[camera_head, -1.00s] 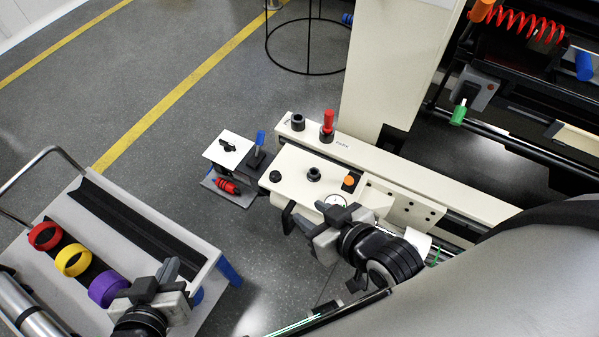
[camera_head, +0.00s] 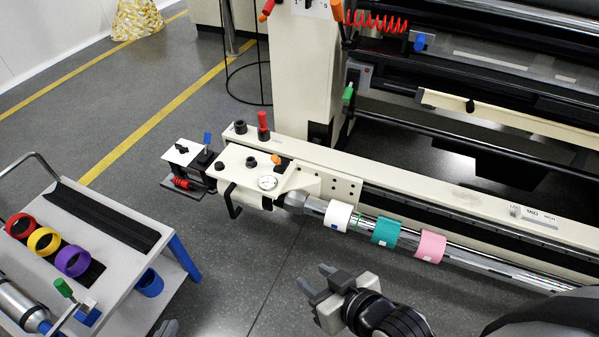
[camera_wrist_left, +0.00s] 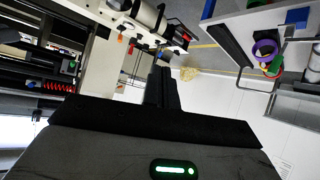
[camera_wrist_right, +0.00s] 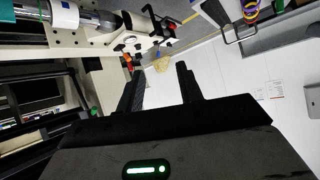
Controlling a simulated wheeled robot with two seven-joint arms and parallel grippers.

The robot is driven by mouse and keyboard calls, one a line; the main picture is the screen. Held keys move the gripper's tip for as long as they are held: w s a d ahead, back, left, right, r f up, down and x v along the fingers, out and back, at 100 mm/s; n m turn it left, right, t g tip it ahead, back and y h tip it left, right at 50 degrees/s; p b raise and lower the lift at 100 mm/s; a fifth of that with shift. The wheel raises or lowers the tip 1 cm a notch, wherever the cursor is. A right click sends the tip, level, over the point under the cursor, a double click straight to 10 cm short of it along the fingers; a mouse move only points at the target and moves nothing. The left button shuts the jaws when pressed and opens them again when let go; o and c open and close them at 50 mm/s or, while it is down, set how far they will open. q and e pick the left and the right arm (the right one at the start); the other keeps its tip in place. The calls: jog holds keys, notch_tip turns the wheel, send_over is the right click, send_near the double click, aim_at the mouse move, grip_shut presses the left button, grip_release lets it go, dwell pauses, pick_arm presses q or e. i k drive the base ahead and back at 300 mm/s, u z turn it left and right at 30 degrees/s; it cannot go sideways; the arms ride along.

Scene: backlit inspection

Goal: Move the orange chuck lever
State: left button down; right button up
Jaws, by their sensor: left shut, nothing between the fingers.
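The orange chuck lever (camera_head: 277,160) sits on top of the cream chuck housing (camera_head: 237,172), beside a round dial gauge (camera_head: 267,183). It looks short and tilted in the head view. My right gripper (camera_head: 314,277) is open and empty, in front of the roller shaft and apart from the housing. Its two spread fingers also show in the right wrist view (camera_wrist_right: 160,69). My left gripper (camera_head: 168,328) is barely in view at the bottom edge. In the left wrist view its fingers (camera_wrist_left: 160,72) are together, with nothing between them.
A shaft carries white (camera_head: 338,216), teal (camera_head: 386,231) and pink (camera_head: 430,246) cores. A red handle (camera_head: 263,122) stands behind the lever. A cart at left holds red (camera_head: 20,226), yellow (camera_head: 44,241) and purple (camera_head: 72,260) rings. Floor between cart and machine is clear.

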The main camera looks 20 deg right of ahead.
aim_at(275, 158)
jog(key=z, duration=0.8)
jog(key=i, duration=1)
